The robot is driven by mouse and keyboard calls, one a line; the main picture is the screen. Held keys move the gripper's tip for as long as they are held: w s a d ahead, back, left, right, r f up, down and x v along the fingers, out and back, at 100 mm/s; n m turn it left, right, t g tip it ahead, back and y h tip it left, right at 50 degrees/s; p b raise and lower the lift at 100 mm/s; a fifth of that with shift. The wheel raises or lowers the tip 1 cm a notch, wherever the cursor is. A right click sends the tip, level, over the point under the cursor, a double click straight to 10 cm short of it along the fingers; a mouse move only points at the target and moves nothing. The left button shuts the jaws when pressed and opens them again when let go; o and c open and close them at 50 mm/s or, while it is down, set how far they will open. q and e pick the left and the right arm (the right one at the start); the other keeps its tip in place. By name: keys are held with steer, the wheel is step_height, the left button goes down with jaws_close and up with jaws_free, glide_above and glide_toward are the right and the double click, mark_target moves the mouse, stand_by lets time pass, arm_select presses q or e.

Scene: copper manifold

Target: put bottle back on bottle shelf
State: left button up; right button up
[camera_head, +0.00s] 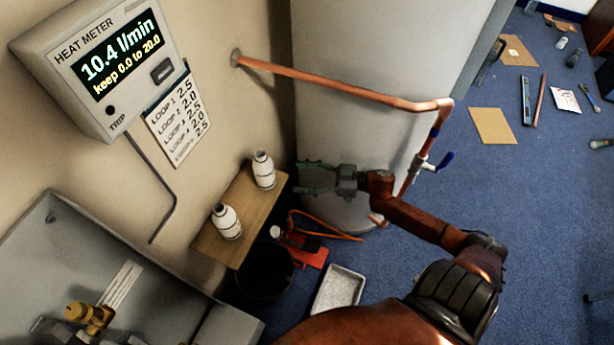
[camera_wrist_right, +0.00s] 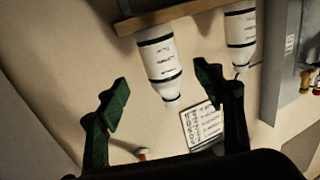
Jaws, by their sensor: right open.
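Two white bottles with dark bands stand upright on the small wooden bottle shelf (camera_head: 245,190) on the wall. The far bottle (camera_head: 263,170) stands near the shelf's far end, and the near bottle (camera_head: 226,222) near its other end. My right gripper (camera_head: 304,177) is open and empty, just right of the far bottle, its fingers pointing at it. The right wrist view is upside down: one bottle (camera_wrist_right: 164,66) shows beyond the gap between the open fingers (camera_wrist_right: 162,92), apart from them. The other bottle (camera_wrist_right: 240,40) is further right. My left gripper is not in view.
A grey cylinder (camera_head: 345,60) with a copper pipe (camera_head: 340,88) and blue-handled valve stands beside my right arm. A heat meter (camera_head: 95,65) and loop list (camera_head: 178,120) hang above the shelf. A dark bucket (camera_head: 264,284) and grey tray (camera_head: 339,290) are below.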

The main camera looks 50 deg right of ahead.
steer(key=shift+s+d, duration=0.15)
steer(key=shift+f, duration=0.1)
steer(key=s+d+f+m+g+h, duration=0.15)
steer(key=s+f+m+h, duration=0.4)
steer(key=f, duration=0.75)
steer(key=s+d+f+m+g+h, duration=0.1)
steer(key=s+f+m+g+h, duration=0.15)
steer(key=s+f+h, duration=0.8)
steer(key=s+a+f+g+y, duration=0.1)
steer(key=s+a+f+g, duration=0.2)
steer(key=s, duration=0.5)
steer(key=s+a+f+g+y, duration=0.2)
steer(key=s+a+f+g, duration=0.2)
steer(key=s+a, duration=0.2)
steer(key=s+a+f+n+g+y, duration=0.1)
steer(key=s+a+f+g+y, duration=0.1)
steer(key=s, duration=0.9)
steer(key=a+f+g, duration=0.1)
steer(key=a+f, duration=0.1)
steer(key=a, duration=0.1)
steer(key=shift+f+g, duration=0.25)
steer(key=shift+g, duration=0.05)
steer(key=shift+f, duration=0.1)
